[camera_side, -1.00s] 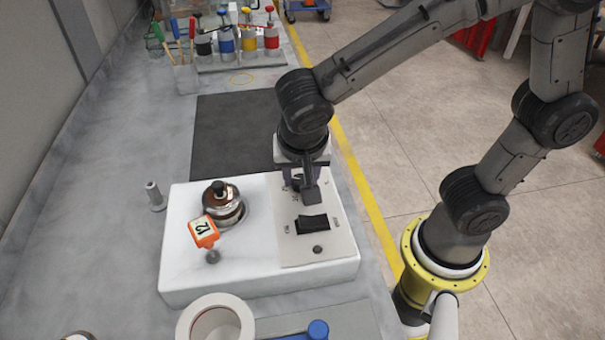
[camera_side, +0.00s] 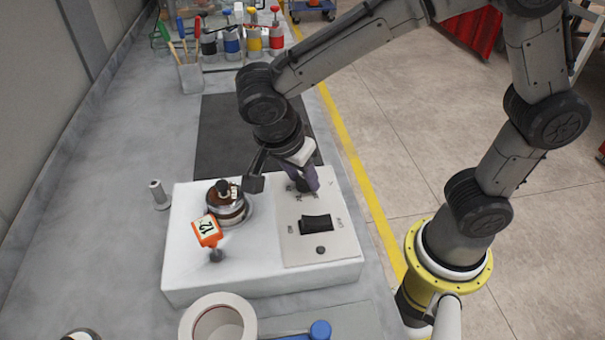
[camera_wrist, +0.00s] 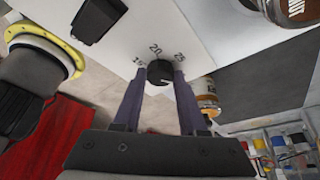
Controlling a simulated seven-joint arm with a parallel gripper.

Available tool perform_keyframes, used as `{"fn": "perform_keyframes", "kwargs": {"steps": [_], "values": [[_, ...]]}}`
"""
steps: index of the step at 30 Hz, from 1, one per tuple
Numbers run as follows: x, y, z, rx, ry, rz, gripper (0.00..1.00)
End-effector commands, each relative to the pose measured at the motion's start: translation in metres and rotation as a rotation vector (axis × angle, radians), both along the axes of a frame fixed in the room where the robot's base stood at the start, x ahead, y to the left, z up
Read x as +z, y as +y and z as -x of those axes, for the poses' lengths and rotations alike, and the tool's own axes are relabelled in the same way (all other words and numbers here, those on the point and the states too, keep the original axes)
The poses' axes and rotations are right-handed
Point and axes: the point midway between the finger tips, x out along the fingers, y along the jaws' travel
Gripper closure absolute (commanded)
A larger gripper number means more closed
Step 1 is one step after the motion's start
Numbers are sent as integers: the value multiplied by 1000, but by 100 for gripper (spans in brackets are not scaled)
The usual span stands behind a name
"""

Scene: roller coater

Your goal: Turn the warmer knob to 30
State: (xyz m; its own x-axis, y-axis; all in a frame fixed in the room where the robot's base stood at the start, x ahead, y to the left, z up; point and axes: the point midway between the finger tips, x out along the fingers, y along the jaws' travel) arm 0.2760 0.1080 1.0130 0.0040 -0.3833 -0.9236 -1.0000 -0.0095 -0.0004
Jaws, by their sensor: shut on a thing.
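The warmer knob (camera_wrist: 160,73) is a dark round knob on a white panel, with 15, 20 and 25 printed around it in the wrist view. My gripper (camera_wrist: 158,78) has its two purple fingers on either side of the knob, closed on it. In the side view my gripper (camera_side: 302,184) is at the top of the control panel (camera_side: 338,237) and largely covers the knob. The 30 mark cannot be made out, and I cannot tell which number the knob points to.

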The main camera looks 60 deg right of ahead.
Motion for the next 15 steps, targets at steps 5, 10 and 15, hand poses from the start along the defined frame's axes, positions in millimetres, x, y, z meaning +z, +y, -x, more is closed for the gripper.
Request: {"fn": "perform_keyframes", "kwargs": {"steps": [5, 10, 15], "values": [[-1, 2, 0, -11, 2, -5, 100], [-1, 2, 0, -11, 2, -5, 100], [-1, 2, 0, -11, 2, -6, 50]]}}
